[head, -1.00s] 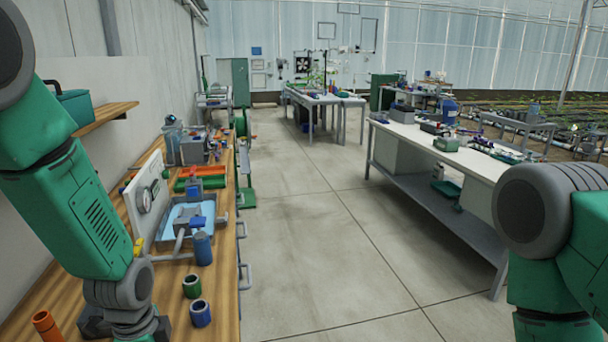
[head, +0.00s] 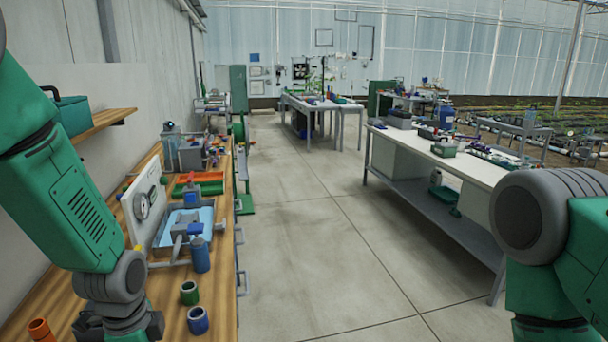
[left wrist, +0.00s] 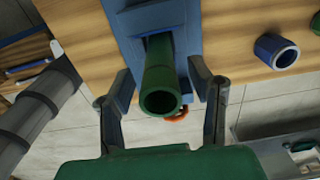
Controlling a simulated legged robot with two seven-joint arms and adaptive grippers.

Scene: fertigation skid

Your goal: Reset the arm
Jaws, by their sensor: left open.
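My left arm reaches over the wooden bench in the head view, its wrist at the lower left; its fingertips are hidden there. In the left wrist view my left gripper (left wrist: 162,100) is open. A green tube (left wrist: 163,80) shows between its two spread fingers, with a gap on each side. The tube stands against or in a blue fixture (left wrist: 128,25); I cannot tell how it is seated. My right arm (head: 545,225) shows at the right edge of the head view, but its gripper is out of frame.
A green ring (head: 189,292), a blue ring (head: 198,320) and an orange tube (head: 40,330) are on the wooden bench (head: 170,315). A blue cylinder (head: 200,255) and gauge panel (head: 145,210) stand behind. The aisle floor (head: 300,220) is clear up to the white bench (head: 440,150).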

